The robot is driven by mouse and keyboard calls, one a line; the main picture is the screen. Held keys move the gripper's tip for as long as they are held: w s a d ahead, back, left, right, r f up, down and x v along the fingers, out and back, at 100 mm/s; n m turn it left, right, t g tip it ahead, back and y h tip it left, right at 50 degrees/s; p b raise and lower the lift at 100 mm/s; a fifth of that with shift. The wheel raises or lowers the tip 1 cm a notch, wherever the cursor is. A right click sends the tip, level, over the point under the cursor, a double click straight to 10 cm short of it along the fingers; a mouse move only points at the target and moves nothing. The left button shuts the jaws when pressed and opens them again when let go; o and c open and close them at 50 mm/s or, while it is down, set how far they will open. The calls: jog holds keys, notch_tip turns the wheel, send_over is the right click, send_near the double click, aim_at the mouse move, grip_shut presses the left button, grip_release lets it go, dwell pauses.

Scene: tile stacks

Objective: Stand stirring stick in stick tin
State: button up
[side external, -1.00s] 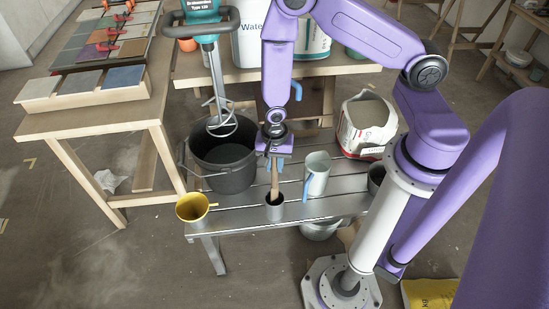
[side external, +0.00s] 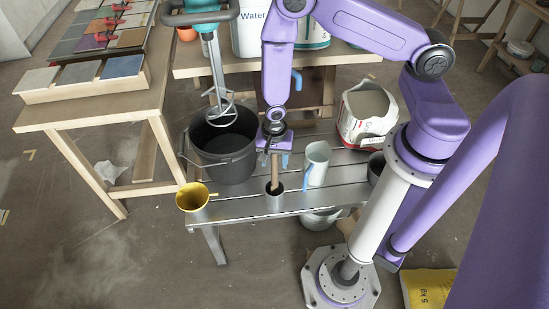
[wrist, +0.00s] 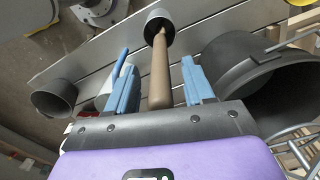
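The stirring stick (side external: 274,172) is a brown wooden rod. Its lower end is inside the small grey stick tin (side external: 275,203) on the slatted metal bench, and it stands near upright. In the wrist view the stick (wrist: 160,75) runs from the tin's mouth (wrist: 158,17) up between my fingers. My gripper (wrist: 160,88) is open, with blue fingers on either side of the stick and a visible gap on both sides. In the side view my gripper (side external: 274,160) is just above the tin, around the stick's upper end.
A large dark bucket (side external: 226,160) with a mixer stands left of the tin. A pale jug (side external: 317,165) with a blue handle stands close on the right. A yellow cup (side external: 192,198) sits at the bench's left corner. A white and red bag (side external: 366,118) is behind right.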

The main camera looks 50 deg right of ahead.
jog(key=shift+r, duration=0.1)
notch_tip(320, 180, up, 17)
jog(key=shift+r, duration=0.15)
dwell(0.9)
jog(key=shift+a, duration=0.1)
dwell(0.4)
jog(key=s+r+n, duration=1.4)
jog(key=s+n, duration=0.3)
jog(key=n, duration=0.7)
jog(key=shift+s+d+n+y, duration=0.2)
jog(key=shift+d+n+y, duration=0.1)
jog(key=shift+d, duration=0.05)
jog(key=shift+r, duration=0.1)
